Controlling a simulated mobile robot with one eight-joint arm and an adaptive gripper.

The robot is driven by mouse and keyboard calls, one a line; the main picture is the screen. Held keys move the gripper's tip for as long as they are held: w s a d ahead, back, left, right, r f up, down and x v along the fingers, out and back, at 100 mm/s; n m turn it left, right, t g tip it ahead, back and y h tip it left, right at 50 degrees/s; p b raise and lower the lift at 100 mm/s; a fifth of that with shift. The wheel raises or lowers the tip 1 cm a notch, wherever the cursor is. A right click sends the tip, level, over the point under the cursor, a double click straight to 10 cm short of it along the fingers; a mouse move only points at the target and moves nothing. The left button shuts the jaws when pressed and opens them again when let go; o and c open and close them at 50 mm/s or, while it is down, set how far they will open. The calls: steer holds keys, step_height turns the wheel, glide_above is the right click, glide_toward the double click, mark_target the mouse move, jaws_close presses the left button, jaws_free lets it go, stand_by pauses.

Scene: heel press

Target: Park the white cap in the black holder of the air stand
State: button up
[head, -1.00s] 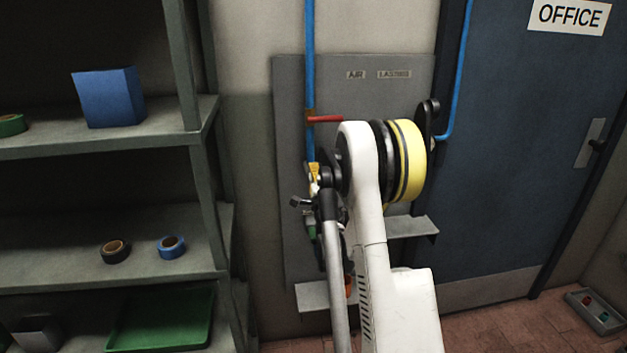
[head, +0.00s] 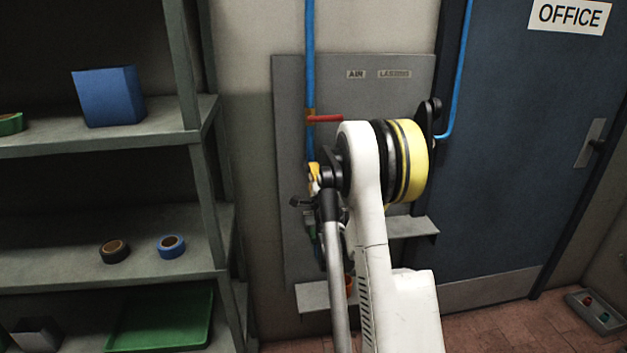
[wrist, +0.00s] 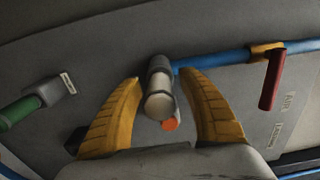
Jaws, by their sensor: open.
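In the wrist view, a short grey cylinder with a pale, whitish end (wrist: 159,105) sits at the end of the blue pipe; the pale end looks like the white cap. My gripper (wrist: 160,77) is open, with one yellow finger on each side of this cylinder and a visible gap to each. In the head view, my gripper (head: 314,172) is small beside the grey air panel (head: 385,100), mostly hidden by my arm. A dark block (wrist: 75,140) shows partly behind the left finger; I cannot tell whether it is the black holder.
A red valve lever (head: 325,118) sticks out from the blue pipe (head: 310,60) above my gripper. A green fitting (wrist: 18,112) sits in a grey labelled bracket. Small ledges (head: 410,228) jut from the panel. A shelf rack (head: 215,190) stands left, an office door (head: 510,150) right.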

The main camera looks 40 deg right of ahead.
steer(key=shift+c, duration=0.4)
jaws_close()
steer(key=shift+s, duration=0.15)
steer(key=shift+b+v, duration=0.65)
steer(key=shift+v, duration=2.25)
steer(key=shift+s, duration=0.1)
